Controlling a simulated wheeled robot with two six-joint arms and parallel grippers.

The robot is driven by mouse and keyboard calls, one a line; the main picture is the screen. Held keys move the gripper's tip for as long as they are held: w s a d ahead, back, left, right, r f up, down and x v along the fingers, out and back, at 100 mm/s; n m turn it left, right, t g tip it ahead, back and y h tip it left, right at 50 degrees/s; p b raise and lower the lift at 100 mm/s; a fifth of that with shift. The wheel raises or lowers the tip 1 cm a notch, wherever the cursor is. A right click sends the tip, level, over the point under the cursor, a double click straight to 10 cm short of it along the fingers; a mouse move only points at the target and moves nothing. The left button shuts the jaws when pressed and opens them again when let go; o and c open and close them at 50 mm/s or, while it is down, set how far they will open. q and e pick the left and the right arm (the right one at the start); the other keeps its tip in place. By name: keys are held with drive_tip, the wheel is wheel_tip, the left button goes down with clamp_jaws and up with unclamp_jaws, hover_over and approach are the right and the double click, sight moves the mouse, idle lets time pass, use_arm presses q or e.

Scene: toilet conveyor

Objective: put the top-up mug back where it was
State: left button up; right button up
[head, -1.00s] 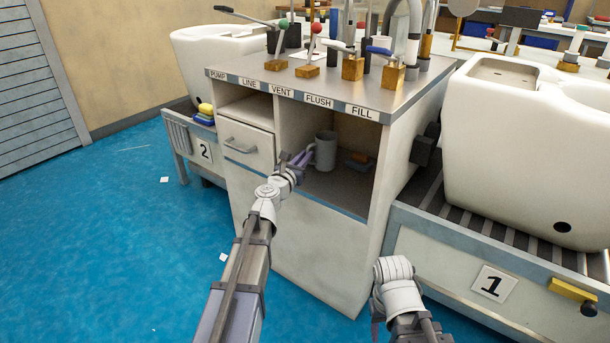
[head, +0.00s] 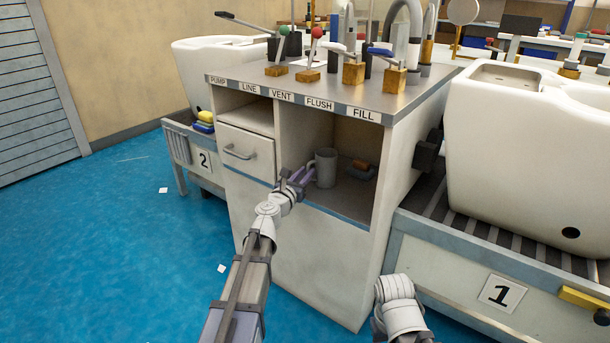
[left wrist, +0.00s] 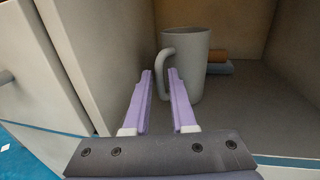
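The grey mug (head: 326,168) stands upright on the floor of the open compartment under the FLUSH and FILL labels, near its left wall. In the left wrist view the mug (left wrist: 188,62) has its handle turned toward my left gripper (left wrist: 160,72). The two purple fingers are apart, with the handle at their tips and a gap beside it. In the head view my left gripper (head: 309,174) reaches in at the mug's left side. My right arm shows at the bottom, but its gripper is out of view.
An orange-brown block (head: 362,164) on a blue-grey one lies right of the mug. The cabinet (head: 300,255) has a drawer (head: 243,151) left of the compartment and several levers on top. A conveyor with a toilet (head: 525,155) stands at the right.

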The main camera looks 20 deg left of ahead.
use_arm(q)
drive_tip(key=shift+o, duration=1.2)
drive_tip(key=shift+r, duration=0.2)
drive_tip(key=s+a, duration=0.1)
drive_tip(key=s, duration=1.1)
drive_tip(key=shift+a, duration=0.35)
drive_tip(key=shift+f, duration=0.1)
